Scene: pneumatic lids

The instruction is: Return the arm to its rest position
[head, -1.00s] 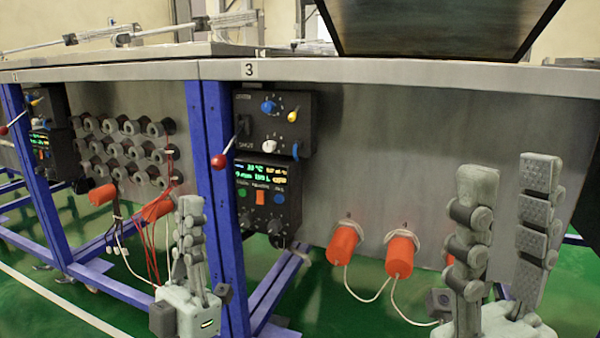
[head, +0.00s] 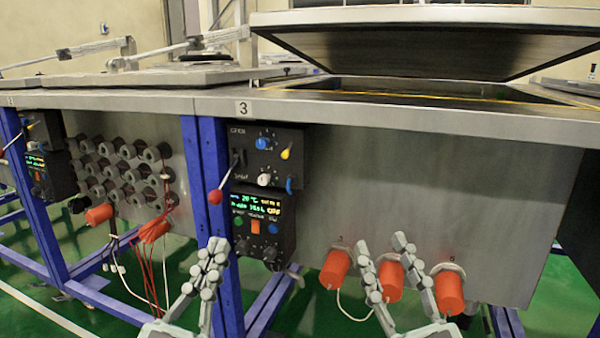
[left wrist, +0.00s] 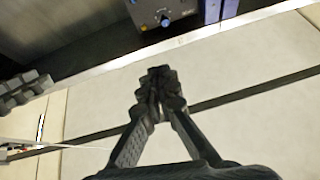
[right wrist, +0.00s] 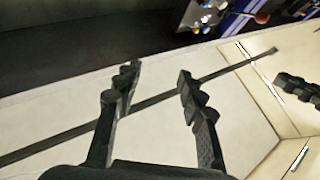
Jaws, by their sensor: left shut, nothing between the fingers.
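My left gripper (head: 216,251) is in the lower left-centre of the head view, in front of the blue table leg. Its fingers meet at the tips with nothing between them; the left wrist view also shows the closed fingers (left wrist: 160,80). My right gripper (head: 384,248) is to the right, in front of the metal panel and the orange plugs. Its fingers are apart and empty, as the right wrist view (right wrist: 157,82) shows. Both grippers point up. The upper arms are out of view.
A station (head: 410,190) marked 3 carries a raised, tilted lid (head: 400,45). A black control box (head: 262,222) and a red-knobbed lever (head: 215,197) are beside the blue leg (head: 205,170). Orange plugs (head: 334,268) with cables stick out low on the panel. Red cables (head: 160,260) hang at left.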

